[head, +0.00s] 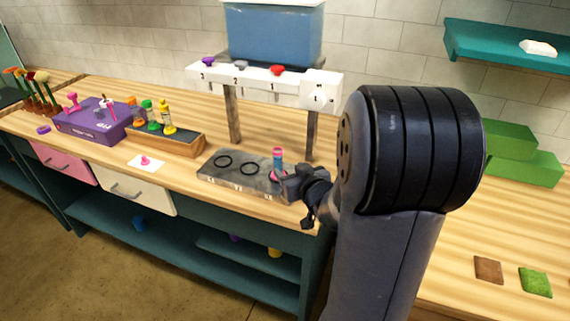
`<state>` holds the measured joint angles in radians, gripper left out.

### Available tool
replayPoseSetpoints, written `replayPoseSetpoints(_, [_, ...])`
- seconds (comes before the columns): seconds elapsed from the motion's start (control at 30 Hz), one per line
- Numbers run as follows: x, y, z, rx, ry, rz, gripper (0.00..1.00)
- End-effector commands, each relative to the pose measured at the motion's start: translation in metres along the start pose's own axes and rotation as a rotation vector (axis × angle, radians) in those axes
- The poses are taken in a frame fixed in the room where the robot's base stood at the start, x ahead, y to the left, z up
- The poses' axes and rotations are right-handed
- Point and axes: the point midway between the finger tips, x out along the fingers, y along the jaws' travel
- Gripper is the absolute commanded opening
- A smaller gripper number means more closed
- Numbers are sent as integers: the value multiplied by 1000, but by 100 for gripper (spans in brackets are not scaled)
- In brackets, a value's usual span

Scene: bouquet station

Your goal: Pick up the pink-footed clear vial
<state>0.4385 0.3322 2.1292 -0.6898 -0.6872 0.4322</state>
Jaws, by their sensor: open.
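The pink-footed clear vial (278,160) stands upright at the right end of a dark grey plate (217,176). It has a pink rim, a bluish see-through body and a pink foot. My gripper (293,187) is low at the plate's right end, close by the vial's lower part on its right. Its jaws are open. They are small and dark here, and I cannot tell whether they touch the vial or reach around it.
Two black rings mark the plate's left and middle places. A white dispenser rack (262,80) with a blue tank (272,35) stands behind. A wooden tray of bottles (165,142) and a purple box (92,124) are left. Green blocks (525,165) lie right.

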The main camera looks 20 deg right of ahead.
Motion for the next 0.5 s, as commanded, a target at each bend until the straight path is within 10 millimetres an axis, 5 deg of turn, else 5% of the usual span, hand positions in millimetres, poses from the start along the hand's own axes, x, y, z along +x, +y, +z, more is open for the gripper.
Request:
replayPoseSetpoints(0.2, [32, -1, 1, 0, -4, -2, 53])
replayPoseSetpoints(0.5, [51, 0, 1, 0, -3, 0, 53])
